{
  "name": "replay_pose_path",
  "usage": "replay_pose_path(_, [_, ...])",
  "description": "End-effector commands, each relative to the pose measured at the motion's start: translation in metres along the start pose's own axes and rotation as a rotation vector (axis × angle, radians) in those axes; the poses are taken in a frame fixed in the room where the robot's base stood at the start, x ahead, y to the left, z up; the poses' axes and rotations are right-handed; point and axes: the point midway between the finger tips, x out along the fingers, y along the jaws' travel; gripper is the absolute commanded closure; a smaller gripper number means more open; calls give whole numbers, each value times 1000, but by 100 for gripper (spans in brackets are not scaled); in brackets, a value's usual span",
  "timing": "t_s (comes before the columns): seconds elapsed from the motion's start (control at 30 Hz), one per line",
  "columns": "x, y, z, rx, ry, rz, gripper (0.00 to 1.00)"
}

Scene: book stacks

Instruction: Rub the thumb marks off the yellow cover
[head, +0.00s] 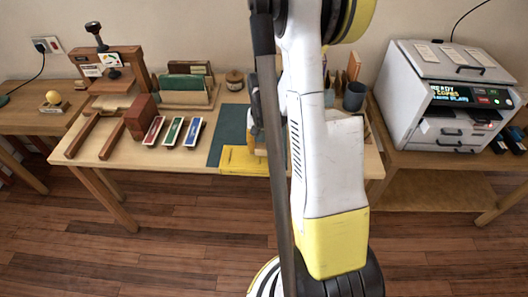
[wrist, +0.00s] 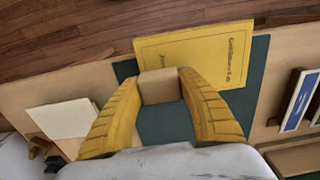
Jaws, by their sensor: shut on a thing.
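The yellow cover (head: 242,161) lies flat at the front edge of the table on a dark green mat (head: 229,126). In the wrist view the cover (wrist: 205,52) shows dark printed lettering and a thin ruled border. My gripper (wrist: 161,84) is shut on a tan block (wrist: 159,88) held between its yellow fingers. The block overlaps the cover's near edge in the wrist view, with the green mat (wrist: 165,124) below it. I cannot tell whether the block touches the cover. No thumb marks can be made out at this size.
Red, green and blue-labelled pads (head: 193,131) lie left of the mat, beside a brown block (head: 141,116). A wooden press (head: 105,68) and book rack (head: 190,88) stand behind. A dark cup (head: 354,96) stands right of my arm. A pale sheet (wrist: 62,118) lies left of my gripper.

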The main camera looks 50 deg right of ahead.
Motion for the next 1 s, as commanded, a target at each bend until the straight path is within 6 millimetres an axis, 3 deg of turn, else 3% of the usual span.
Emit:
replay_pose_path(0.53, [-51,-9,-6,-8,0,0,88])
replay_pose_path(1.0, [-54,-10,-7,-8,0,0,88])
